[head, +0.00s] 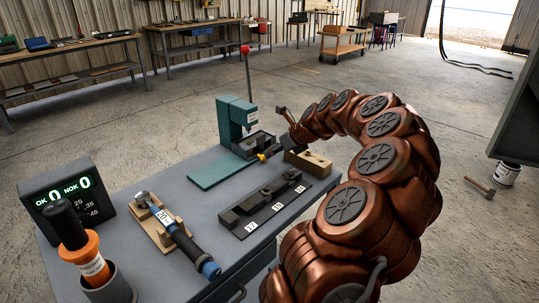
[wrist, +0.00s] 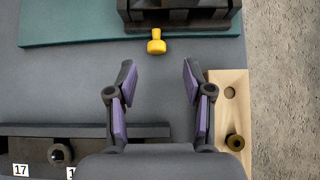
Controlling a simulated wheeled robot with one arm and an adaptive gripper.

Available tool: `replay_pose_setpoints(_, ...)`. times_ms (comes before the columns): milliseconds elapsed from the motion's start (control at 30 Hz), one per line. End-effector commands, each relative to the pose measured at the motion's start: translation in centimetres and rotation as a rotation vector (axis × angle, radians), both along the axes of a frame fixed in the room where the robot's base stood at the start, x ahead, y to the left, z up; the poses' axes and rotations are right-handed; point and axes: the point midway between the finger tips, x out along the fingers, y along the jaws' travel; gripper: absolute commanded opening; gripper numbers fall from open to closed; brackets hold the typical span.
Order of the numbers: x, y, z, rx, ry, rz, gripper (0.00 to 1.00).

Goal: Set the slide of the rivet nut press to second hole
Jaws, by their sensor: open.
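The rivet nut press is teal with a tall lever and red ball; its frame (head: 236,118) stands at the back of the bench in the head view. A dark slide block (head: 256,142) sits at its foot with a yellow knob (head: 262,157) toward the front. In the wrist view the yellow knob (wrist: 156,42) sticks out from the dark block (wrist: 180,18) at the top. My gripper (wrist: 158,72) is open and empty, the knob just beyond and roughly centred between its purple-padded fingers. The slide's holes cannot be made out.
A dark rack (head: 265,208) marked 17 and other numbers lies in front. A wooden block with holes (wrist: 231,110) is close to the right finger. A riveting tool (head: 185,240) rests on a wooden cradle at left, near a counter display (head: 68,195) and an orange-black tool (head: 84,250).

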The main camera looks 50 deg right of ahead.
Motion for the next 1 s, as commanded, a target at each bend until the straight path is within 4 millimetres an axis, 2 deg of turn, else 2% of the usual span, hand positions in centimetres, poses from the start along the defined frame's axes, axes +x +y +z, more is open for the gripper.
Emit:
replay_pose_setpoints(200, -2.9, -0.1, 2.8, -0.002, -0.002, -0.005, 0.51)
replay_pose_setpoints(400, -4.2, 0.0, 4.2, 0.001, 0.000, -0.002, 0.51)
replay_pose_setpoints(1000, -4.5, 0.1, 4.4, 0.001, 0.000, -0.001, 0.51)
